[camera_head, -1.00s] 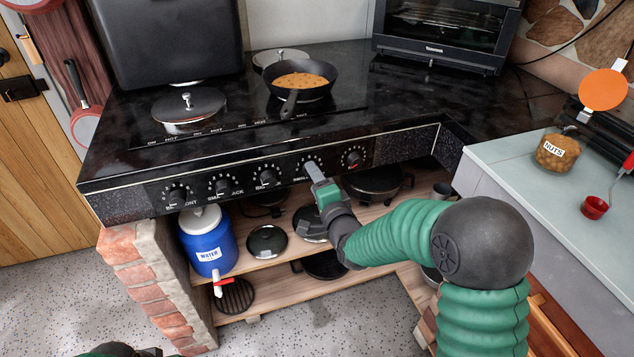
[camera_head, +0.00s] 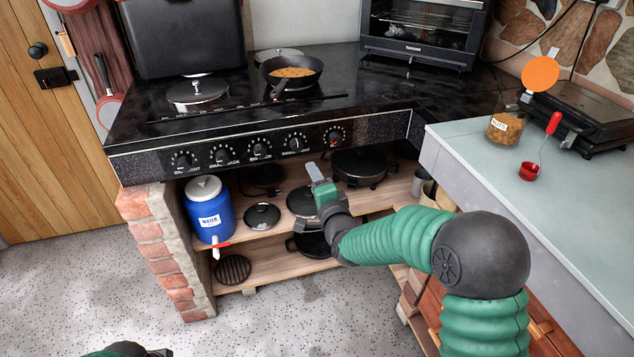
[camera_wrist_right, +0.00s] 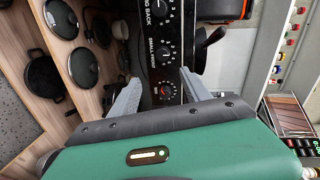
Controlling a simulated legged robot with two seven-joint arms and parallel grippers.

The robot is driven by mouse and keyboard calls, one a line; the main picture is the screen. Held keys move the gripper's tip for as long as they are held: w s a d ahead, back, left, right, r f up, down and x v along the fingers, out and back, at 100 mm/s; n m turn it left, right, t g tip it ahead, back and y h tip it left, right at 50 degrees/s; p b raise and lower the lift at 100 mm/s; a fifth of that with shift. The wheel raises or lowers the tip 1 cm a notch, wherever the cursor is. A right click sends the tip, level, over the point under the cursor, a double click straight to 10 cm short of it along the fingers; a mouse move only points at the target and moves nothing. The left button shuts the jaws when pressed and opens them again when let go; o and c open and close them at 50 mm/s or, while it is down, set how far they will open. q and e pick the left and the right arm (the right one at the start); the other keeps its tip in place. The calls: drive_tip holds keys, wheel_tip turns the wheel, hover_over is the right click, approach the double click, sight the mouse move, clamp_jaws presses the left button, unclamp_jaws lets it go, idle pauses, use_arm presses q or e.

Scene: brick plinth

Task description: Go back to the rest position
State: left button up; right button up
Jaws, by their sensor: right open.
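My right gripper (camera_head: 316,172) is in front of the stove, a little below the knob panel (camera_head: 250,147), with its green arm reaching in from the right. In the right wrist view the two grey fingers (camera_wrist_right: 155,92) are spread apart with nothing between them, and the knobs show beyond. The fingers look apart from the panel. Only a dark and green piece of my left arm (camera_head: 125,350) shows at the bottom left edge, and its fingers are out of view.
A frying pan (camera_head: 290,75) with food sits on the black stove top. Below are shelves with lids, pans and a blue water jug (camera_head: 209,212). A grey counter (camera_head: 500,185) with a nuts jar (camera_head: 505,127) stands at right. The speckled floor (camera_head: 300,315) in front is clear.

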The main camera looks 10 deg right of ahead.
drive_tip(key=shift+s+r, duration=0.1)
drive_tip(key=s+d+f+n+g, duration=0.1)
drive_tip(key=s+f+n+g, duration=0.4)
drive_tip(key=s, duration=0.7)
drive_tip(key=s+d+f+n+g+p, duration=0.15)
drive_tip(key=s+f+n+g, duration=0.35)
drive_tip(key=s, duration=0.7)
drive_tip(key=s+d+f+n+g, duration=0.2)
drive_tip(key=s+f+n+g, duration=0.3)
drive_tip(key=s, duration=0.6)
wheel_tip(320, 180, up, 25)
drive_tip(key=t+p, duration=0.1)
drive_tip(key=p, duration=2.3)
drive_tip(key=shift+a+n+h, duration=0.25)
drive_tip(key=shift+n+h, duration=0.05)
drive_tip(key=shift+h, duration=0.1)
drive_tip(key=shift+w+r, duration=0.1)
drive_tip(key=shift+r, duration=0.05)
